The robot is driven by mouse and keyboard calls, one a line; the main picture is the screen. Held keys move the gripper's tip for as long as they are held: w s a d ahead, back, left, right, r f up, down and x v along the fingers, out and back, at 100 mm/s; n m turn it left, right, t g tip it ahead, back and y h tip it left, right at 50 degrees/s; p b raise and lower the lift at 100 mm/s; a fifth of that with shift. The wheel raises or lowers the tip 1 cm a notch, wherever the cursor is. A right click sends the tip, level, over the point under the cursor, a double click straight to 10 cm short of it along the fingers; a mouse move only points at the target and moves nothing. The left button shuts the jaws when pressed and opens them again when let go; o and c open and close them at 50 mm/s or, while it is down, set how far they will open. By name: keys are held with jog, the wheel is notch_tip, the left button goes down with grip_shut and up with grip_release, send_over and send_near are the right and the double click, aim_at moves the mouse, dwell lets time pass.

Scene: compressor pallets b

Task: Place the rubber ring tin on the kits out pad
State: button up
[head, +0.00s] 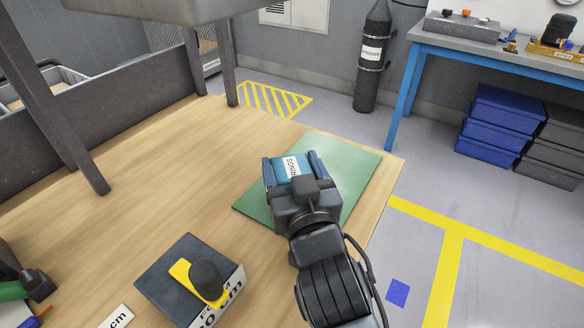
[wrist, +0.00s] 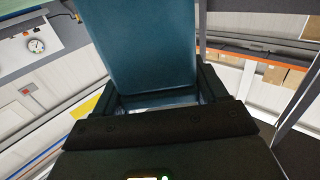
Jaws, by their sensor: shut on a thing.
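The rubber ring tin (head: 291,169) is a teal-blue box with a white label reading "O-RINGS". My gripper (head: 294,172) is shut on it, one finger on each side. In the head view the tin and gripper are over the green pad (head: 350,165) near the table's right corner. I cannot tell whether the tin touches the pad or is held above it. In the wrist view the tin (wrist: 150,45) fills the upper middle between the fingers. My gripper and arm hide part of the pad.
A dark block with a yellow tool (head: 182,272) stands at the table's front. A dark post (head: 85,150) and low panel (head: 110,85) bound the left and back. Bare wood (head: 170,185) lies left of the pad. A blue-legged bench (head: 402,95) stands beyond, at right.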

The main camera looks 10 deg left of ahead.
jog(key=shift+f, duration=0.7)
jog(key=o, duration=1.2)
jog(key=shift+f, duration=0.25)
jog(key=shift+r+p, duration=0.4)
jog(key=shift+r, duration=0.25)
jog(key=b+v, duration=0.1)
jog(key=v, duration=1.1)
jog(key=shift+r+b, duration=0.3)
jog(key=shift+r, duration=0.05)
jog(key=shift+d, duration=0.1)
